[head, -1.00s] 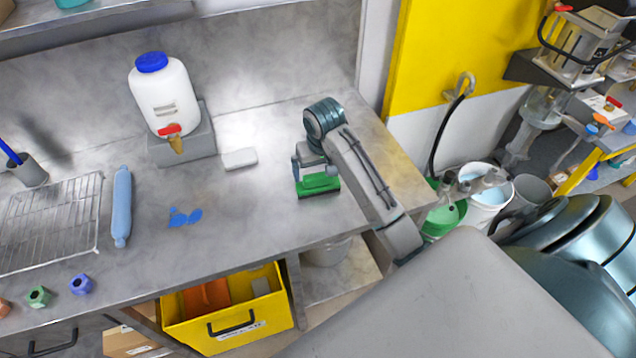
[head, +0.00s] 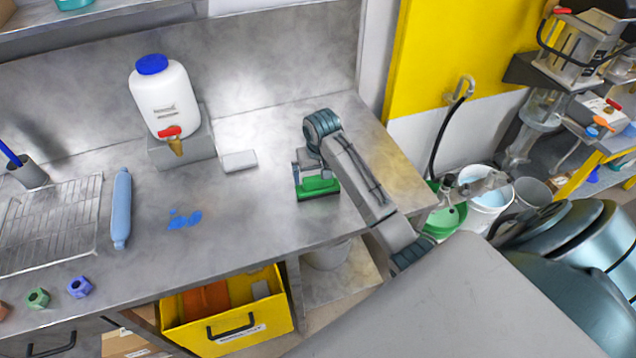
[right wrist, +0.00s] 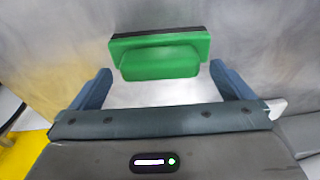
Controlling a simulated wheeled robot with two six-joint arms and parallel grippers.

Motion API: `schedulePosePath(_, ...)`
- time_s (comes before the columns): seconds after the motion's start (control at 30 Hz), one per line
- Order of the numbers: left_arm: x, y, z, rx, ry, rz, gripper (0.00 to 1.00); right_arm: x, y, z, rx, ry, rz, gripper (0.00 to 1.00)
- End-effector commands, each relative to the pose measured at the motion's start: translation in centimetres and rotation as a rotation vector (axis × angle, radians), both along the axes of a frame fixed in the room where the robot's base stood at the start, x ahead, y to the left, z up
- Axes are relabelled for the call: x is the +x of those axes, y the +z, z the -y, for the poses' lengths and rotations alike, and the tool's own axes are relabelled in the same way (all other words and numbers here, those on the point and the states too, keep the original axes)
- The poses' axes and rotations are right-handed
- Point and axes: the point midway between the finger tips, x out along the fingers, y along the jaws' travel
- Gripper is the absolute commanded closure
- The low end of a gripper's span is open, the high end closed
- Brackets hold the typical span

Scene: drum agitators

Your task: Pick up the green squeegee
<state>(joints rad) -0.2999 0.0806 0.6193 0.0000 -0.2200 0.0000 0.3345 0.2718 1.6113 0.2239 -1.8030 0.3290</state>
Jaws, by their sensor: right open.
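The green squeegee (head: 318,188) lies on the grey worktop near its right end. It also shows in the right wrist view (right wrist: 160,62), with a dark strip along its far edge. My right gripper (head: 307,170) is just above and behind it in the head view and partly hides it. In the right wrist view my right gripper (right wrist: 160,77) is open, with one finger on each side of the squeegee's near green part. Neither finger visibly touches it. My left gripper is not in view.
A white jug (head: 164,97) with a blue cap stands on a grey block. A white block (head: 239,161), blue patches (head: 185,219), a blue roller (head: 121,208) and a wire rack (head: 50,225) are left of the squeegee. An open yellow drawer (head: 228,335) is below the worktop.

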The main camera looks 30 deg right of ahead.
Motion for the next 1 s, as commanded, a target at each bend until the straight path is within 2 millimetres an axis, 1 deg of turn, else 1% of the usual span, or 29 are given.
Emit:
schedulePosePath(0.03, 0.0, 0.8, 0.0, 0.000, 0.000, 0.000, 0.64, 0.0, -0.4, 0.0, 0.002, -0.001, -0.005, 0.00)
schedulePosePath(0.1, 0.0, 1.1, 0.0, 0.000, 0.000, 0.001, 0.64, 0.2, -1.3, 0.1, 0.001, -0.001, -0.003, 0.00)
schedulePosePath(0.2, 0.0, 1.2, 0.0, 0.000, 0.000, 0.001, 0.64, 0.3, -2.1, 0.1, 0.000, -0.001, -0.001, 0.00)
schedulePosePath(0.43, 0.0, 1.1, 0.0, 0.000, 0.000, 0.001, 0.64, 0.3, -2.3, 0.1, 0.000, 0.000, 0.001, 0.00)
schedulePosePath(0.57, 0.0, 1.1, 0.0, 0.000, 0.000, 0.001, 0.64, 0.3, -2.3, 0.1, 0.000, 0.000, 0.001, 0.26)
schedulePosePath(0.6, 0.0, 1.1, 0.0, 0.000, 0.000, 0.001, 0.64, 0.3, -2.3, 0.1, 0.000, 0.000, 0.001, 0.33)
schedulePosePath(0.67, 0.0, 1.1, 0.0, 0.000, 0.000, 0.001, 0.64, 0.3, -2.3, 0.1, 0.000, 0.000, 0.001, 0.44)
schedulePosePath(1.0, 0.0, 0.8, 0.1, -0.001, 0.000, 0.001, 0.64, 0.4, -2.0, 0.1, -0.001, 0.000, 0.002, 0.44)
